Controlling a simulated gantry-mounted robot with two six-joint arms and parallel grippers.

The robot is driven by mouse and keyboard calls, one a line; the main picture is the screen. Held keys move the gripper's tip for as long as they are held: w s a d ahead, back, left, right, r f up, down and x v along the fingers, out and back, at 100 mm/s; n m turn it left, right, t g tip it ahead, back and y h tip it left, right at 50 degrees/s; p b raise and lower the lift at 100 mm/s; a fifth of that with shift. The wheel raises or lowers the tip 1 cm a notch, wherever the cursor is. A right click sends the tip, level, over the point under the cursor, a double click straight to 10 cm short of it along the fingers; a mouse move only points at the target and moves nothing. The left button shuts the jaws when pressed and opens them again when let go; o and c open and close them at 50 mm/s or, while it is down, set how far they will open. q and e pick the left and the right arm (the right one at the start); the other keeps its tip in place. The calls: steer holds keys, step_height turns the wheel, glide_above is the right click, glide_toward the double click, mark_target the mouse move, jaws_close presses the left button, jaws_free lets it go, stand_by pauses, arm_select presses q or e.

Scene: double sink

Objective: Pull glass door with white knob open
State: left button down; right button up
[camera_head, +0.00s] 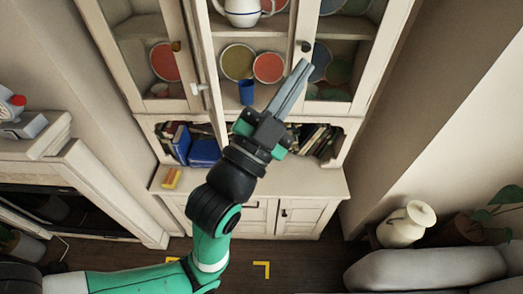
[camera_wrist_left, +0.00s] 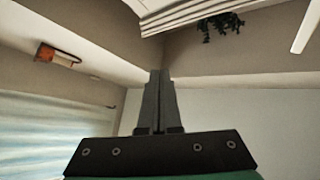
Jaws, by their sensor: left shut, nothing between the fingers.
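A white cabinet has glass doors on its upper part. The white knob (camera_head: 199,87) shows left of centre in the head view, on a narrow door (camera_head: 211,98) seen almost edge-on. This door appears swung out from the middle section, whose shelves show uncovered. My left gripper (camera_head: 302,66) is shut and empty, pointing up and right in front of the right glass door's frame, well to the right of the white knob. Its closed fingers also show in the left wrist view (camera_wrist_left: 160,80), where neither knob nor door is visible. My right gripper is not in view.
The left glass door has a brown knob (camera_head: 176,46); the right door has a dark knob (camera_head: 305,46). Plates and a blue cup (camera_head: 246,92) stand on the middle shelves. Books (camera_head: 181,142) fill the lower shelf. A fireplace is at left, a grey sofa (camera_head: 428,268) at lower right.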

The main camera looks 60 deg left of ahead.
arm_select(q)
steer(key=s+a+f+m+g+y+b, duration=0.1)
steer(key=s+a+f+m+g+b, duration=0.2)
steer(key=f, duration=0.8)
steer(key=s+a+f+m+g+y, duration=0.1)
steer(key=s+a+f+g+y, duration=0.3)
steer(key=f, duration=0.7)
steer(key=s+a+f+m+g+h+b, duration=0.15)
steer(key=a+f, duration=0.25)
steer(key=f, duration=0.8)
steer(key=w+a+p, duration=0.2)
steer(key=w+a, duration=0.1)
steer(key=a, duration=0.4)
steer(key=shift+a+r+m+g+y+p, duration=0.25)
steer(key=shift+m+g+y+p, duration=0.1)
steer(key=shift+w, duration=0.15)
